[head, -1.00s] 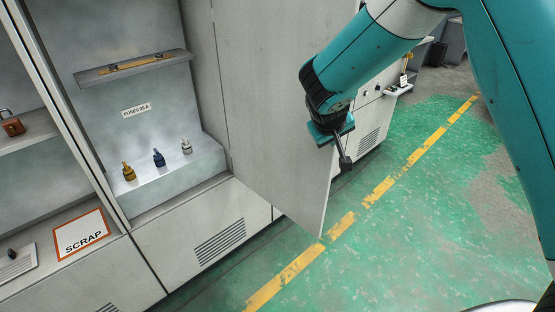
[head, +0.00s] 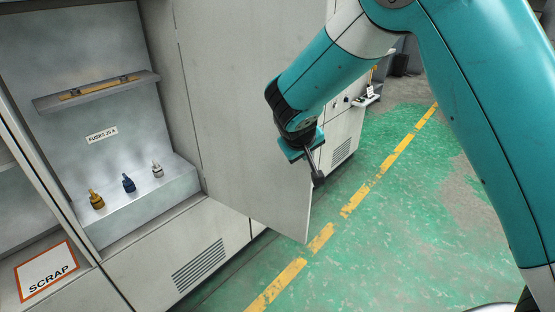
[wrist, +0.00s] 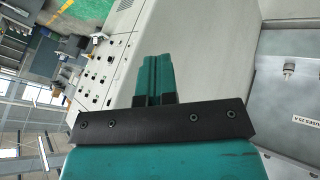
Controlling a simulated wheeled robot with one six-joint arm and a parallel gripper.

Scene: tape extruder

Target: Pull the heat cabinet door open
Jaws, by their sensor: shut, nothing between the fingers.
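The heat cabinet door (head: 235,100) is a tall grey panel standing swung out from the cabinet, with the inside exposed to its left. It also shows in the wrist view (wrist: 215,60) as a large pale panel behind the fingers. My gripper (head: 318,179) is at the free-edge side of the door, and overlaps that edge in the head view. In the wrist view its teal fingers (wrist: 153,72) are together with nothing between them. I cannot tell whether they touch the door. No door handle is visible.
The open cabinet holds a shelf (head: 98,92) with a bar, a step (head: 150,195) with several small fittings, and a "FUSES 25 A" label (head: 102,135). A SCRAP sign (head: 47,270) is at lower left. Green floor with a yellow line (head: 360,197) is clear at right.

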